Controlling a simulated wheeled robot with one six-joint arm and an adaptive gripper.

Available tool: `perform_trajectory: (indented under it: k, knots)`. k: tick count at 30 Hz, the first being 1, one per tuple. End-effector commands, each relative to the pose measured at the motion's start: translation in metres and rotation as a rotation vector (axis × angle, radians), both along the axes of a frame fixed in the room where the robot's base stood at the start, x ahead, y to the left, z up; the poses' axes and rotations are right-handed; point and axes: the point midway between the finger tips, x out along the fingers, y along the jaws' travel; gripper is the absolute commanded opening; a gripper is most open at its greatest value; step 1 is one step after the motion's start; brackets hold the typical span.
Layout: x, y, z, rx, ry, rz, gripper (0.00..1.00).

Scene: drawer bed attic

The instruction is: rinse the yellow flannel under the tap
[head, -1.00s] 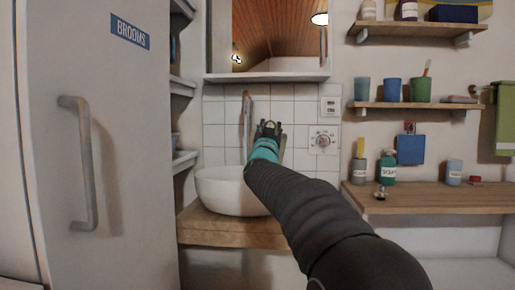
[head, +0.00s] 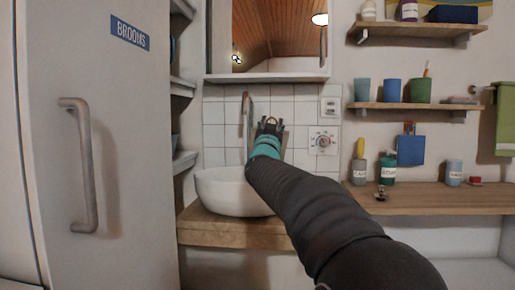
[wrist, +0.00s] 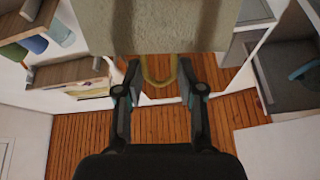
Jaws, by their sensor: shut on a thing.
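My gripper (head: 270,124) is in front of the tiled wall, just right of the tap and above the right side of the basin. In the wrist view my gripper (wrist: 160,70) has its fingers either side of a narrow yellowish loop, shut on the flannel. The flannel (wrist: 160,28) looks a dull khaki yellow and fills the top of that view. In the head view it is mostly hidden by my gripper. The upright tap (head: 246,115) stands against the tiles behind a white basin (head: 225,190). I cannot tell whether water runs.
A dial (head: 322,140) is on the wall right of the tap. A wooden shelf (head: 430,198) at right holds a soap bottle (head: 388,170) and pots. A mirror (head: 280,40) is above, and a door marked BROOMS (head: 130,180) stands at left.

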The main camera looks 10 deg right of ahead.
Motion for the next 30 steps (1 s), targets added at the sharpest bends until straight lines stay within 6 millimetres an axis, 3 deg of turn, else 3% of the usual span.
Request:
perform_trajectory:
  k: [15, 30]
  knots:
    - [-0.033, -0.001, 0.027, 0.000, -0.001, -0.001, 0.21]
    - [-0.035, -0.001, 0.028, -0.001, 0.000, 0.000, 0.21]
